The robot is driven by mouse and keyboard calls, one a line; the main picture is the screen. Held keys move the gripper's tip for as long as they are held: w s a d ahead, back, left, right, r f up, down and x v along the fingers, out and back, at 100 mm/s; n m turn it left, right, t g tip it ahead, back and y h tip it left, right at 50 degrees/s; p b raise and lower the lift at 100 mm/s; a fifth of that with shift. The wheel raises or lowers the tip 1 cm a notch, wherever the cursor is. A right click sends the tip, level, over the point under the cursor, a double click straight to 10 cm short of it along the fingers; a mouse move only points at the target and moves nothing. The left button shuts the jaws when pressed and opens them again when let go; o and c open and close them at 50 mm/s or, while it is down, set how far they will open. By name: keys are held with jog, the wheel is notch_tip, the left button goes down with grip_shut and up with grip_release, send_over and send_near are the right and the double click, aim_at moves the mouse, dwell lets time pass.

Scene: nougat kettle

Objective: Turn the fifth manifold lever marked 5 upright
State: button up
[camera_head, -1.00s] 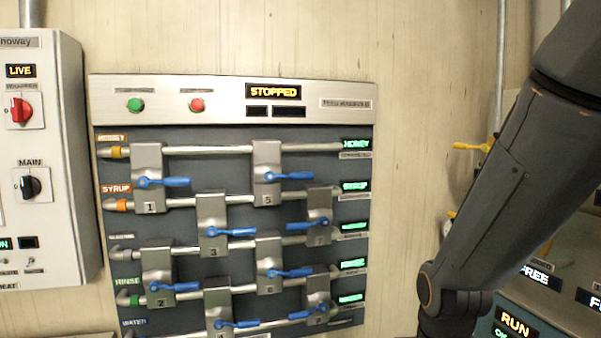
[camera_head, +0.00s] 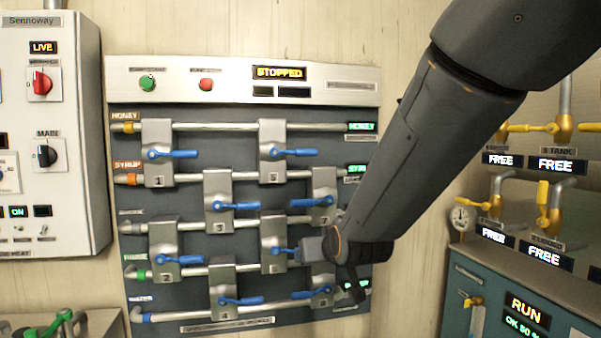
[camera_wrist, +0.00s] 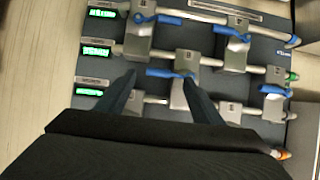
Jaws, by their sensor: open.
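The fifth lever (camera_head: 294,153) is a blue handle on the grey block marked 5 (camera_head: 271,134), in the top row of the manifold in the head view. It lies about level, its free end to the right. My wrist is in front of the panel's lower right, below and right of lever 5; my fingers are not clear in the head view. In the wrist view my gripper (camera_wrist: 159,78) is open, with a blue lever (camera_wrist: 167,73) showing between its fingertips. I cannot read that lever's number. The gripper body hides the lower part of the wrist view.
Other numbered blocks with blue levers surround it, such as block 7 (camera_head: 323,185) and block 3 (camera_head: 217,192). A switch box (camera_head: 50,140) hangs at the left. Yellow valves (camera_head: 545,205) and a teal cabinet (camera_head: 480,290) stand at the right.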

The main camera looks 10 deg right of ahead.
jog(key=w+r+t+b, duration=0.1)
jog(key=r, duration=0.2)
jog(key=w+r+t+b, duration=0.1)
jog(key=w+r+t, duration=0.1)
jog(key=r, duration=0.1)
jog(key=w+r+t+b, duration=0.1)
jog(key=w+r+t, duration=0.1)
jog(key=r, duration=0.1)
jog(key=shift+w+r, duration=0.15)
jog(key=shift+r, duration=0.1)
jog(key=t+b, duration=0.3)
jog(key=t, duration=0.2)
send_near(306, 152)
jog(key=w, duration=0.3)
jog(key=shift+r+p+x, duration=0.25)
jog(key=shift+p+x, duration=0.2)
jog(key=shift+x, duration=1.6)
jog(key=shift+r+p+x, duration=0.25)
jog(key=shift+p+x, duration=0.15)
jog(key=shift+x, duration=1.7)
jog(key=shift+s+d, duration=0.1)
jog(key=shift+s, duration=0.1)
jog(key=c, duration=1.5)
